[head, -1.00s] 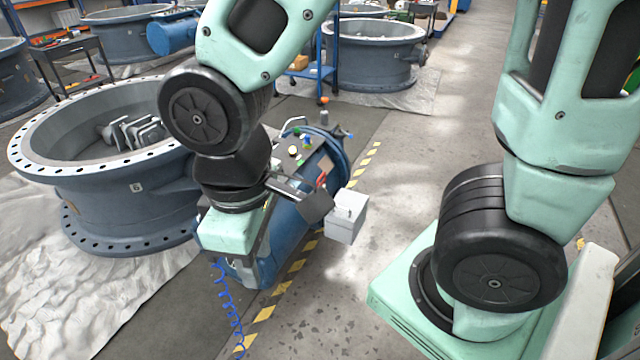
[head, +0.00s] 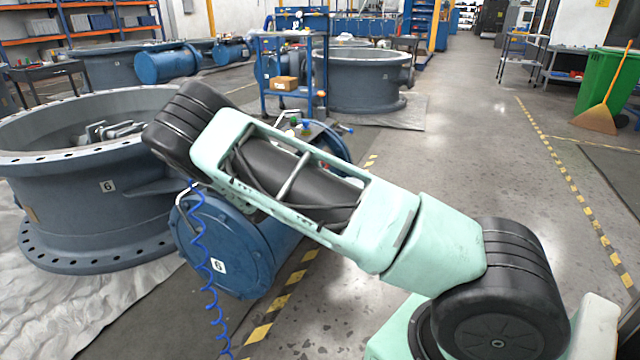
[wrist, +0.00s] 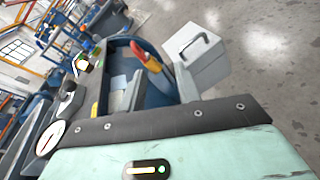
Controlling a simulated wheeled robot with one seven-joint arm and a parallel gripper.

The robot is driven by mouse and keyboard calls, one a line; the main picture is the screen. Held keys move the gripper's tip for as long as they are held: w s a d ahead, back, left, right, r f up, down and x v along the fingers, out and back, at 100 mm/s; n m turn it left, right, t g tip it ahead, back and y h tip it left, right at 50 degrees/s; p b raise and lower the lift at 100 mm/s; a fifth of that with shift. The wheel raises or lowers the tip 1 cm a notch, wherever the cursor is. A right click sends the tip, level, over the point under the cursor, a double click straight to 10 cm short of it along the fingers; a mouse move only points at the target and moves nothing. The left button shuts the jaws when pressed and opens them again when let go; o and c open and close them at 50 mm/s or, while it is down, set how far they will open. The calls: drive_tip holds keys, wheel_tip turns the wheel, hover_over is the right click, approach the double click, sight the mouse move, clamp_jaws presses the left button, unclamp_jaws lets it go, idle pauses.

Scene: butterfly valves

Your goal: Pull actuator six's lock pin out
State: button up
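Actuator six is a blue cylinder (head: 235,245) with a "6" label on its end cap, beside the grey valve body (head: 140,215), also marked 6. In the wrist view, the actuator's blue curved side (wrist: 158,92) lies beyond the fingers. A red-orange piece (wrist: 147,57) stands on it, just past the fingertips; I cannot tell whether it is the lock pin. My gripper (wrist: 160,82) shows two grey fingers apart, with nothing visibly clamped between them. In the head view my arm hides the gripper and part of the actuator's top.
A pale box with a handle (wrist: 197,57) stands past the actuator in the wrist view. A coiled blue hose (head: 207,275) hangs by the end cap. A blue cart (head: 290,75) stands behind.

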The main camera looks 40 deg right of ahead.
drive_tip(key=w+d+f+n+t+h+b, duration=0.2)
drive_tip(key=w+d+f+n+t+b, duration=0.15)
drive_tip(key=w+n, duration=0.2)
drive_tip(key=shift+m, duration=0.45)
drive_tip(key=b+x, duration=0.1)
drive_tip(key=x, duration=0.4)
drive_tip(key=b+x, duration=0.2)
drive_tip(key=x, duration=0.3)
drive_tip(key=b+x, duration=0.2)
drive_tip(key=x, duration=0.3)
drive_tip(key=shift+w+d+f, duration=0.1)
drive_tip(key=shift+w+f, duration=0.1)
drive_tip(key=shift+f, duration=0.05)
drive_tip(key=shift+x, duration=0.75)
drive_tip(key=shift+r, duration=0.1)
clamp_jaws()
drive_tip(key=shift+r, duration=0.1)
